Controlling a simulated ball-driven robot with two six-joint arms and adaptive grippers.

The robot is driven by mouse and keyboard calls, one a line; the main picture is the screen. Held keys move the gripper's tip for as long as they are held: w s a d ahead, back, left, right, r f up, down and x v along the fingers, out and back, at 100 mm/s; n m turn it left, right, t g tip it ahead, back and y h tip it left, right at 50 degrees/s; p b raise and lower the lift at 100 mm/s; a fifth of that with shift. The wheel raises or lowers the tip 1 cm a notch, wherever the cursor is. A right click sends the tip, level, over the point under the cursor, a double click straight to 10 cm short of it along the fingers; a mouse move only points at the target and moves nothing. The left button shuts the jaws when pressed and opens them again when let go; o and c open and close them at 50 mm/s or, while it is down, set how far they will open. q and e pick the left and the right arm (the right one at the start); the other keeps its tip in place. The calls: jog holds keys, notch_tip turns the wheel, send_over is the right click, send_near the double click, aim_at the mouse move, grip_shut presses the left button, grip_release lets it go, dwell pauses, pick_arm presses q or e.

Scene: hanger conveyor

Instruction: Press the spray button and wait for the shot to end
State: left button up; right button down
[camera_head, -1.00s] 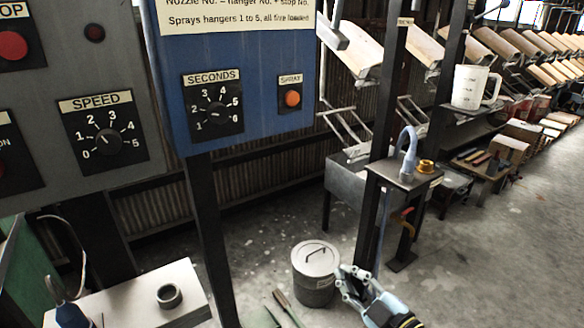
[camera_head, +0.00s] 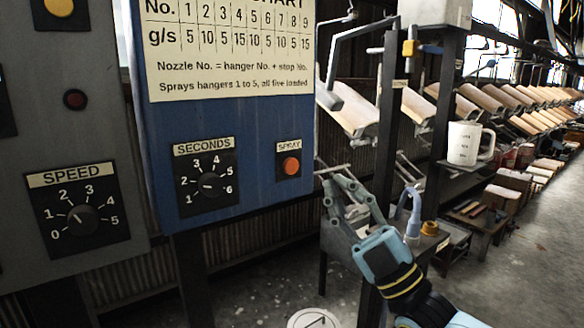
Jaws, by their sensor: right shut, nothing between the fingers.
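The orange spray button (camera_head: 291,166) sits on a black plate under a "SPRAY" label, on the blue panel (camera_head: 262,90). The seconds dial (camera_head: 208,181) is left of it on the same panel. My right gripper (camera_head: 336,178) is raised to about the button's height, to the right of the panel and apart from the button in the picture. Its fingers point up and left, and it is shut and empty. My left gripper is not in view.
A grey panel with the speed dial (camera_head: 82,219) stands at the left. A white jug (camera_head: 466,144) stands on a shelf at the right. Hangers with boards (camera_head: 350,112) run behind my gripper. A lidded can (camera_head: 313,318) is at the bottom edge.

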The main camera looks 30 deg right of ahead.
aim_at(292, 167)
jog(key=shift+w+a+b, duration=0.2)
jog(key=shift+w+b, duration=0.9)
jog(key=shift+w, duration=1.1)
jog(key=shift+w+a+b, duration=0.15)
jog(key=shift+w+b, duration=0.95)
jog(key=shift+w, duration=1.1)
jog(key=shift+w+f, duration=0.1)
jog(key=shift+w, duration=0.35)
